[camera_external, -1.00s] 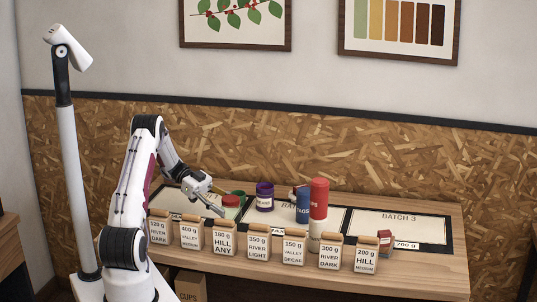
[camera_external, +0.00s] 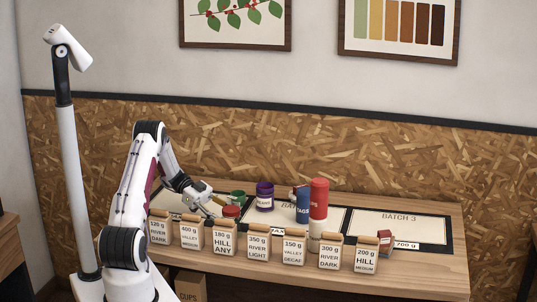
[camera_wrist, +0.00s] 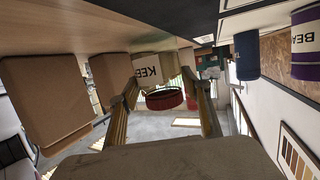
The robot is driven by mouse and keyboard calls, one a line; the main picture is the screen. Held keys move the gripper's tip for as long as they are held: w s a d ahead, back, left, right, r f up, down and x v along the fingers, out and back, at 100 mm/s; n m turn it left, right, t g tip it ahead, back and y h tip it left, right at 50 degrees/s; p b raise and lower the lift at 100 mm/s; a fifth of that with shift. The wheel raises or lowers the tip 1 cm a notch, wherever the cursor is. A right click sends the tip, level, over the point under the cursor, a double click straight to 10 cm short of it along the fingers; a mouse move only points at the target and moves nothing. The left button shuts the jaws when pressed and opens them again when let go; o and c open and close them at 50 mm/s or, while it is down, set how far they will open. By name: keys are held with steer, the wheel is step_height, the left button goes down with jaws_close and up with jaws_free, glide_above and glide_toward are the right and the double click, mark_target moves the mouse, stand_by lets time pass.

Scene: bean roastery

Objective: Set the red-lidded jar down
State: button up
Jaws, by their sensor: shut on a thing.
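The red-lidded jar (camera_external: 231,211) is at the left part of the table, behind the row of labelled bags. Only its lid shows there; its lower body is hidden by the bags. My gripper (camera_external: 216,204) reaches it from the upper left. In the wrist view, which is upside down, the jar's red lid (camera_wrist: 165,99) and its pale label, starting "KE", sit between my two yellowish fingers (camera_wrist: 162,88). My gripper is shut on the jar. I cannot tell whether the jar's base touches the table.
Labelled bags (camera_external: 224,239) stand close in front. A green round container (camera_external: 238,197) is just behind the jar. A purple can (camera_external: 265,197), a blue can (camera_external: 303,205) and a tall red-topped cylinder (camera_external: 318,199) stand to the right. The Batch 3 mat (camera_external: 398,228) is mostly clear.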

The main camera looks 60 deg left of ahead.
steer(key=o, duration=1.3)
steer(key=shift+f, duration=0.1)
steer(key=shift+r, duration=0.25)
steer(key=v, duration=1.2)
steer(key=shift+w, duration=0.1)
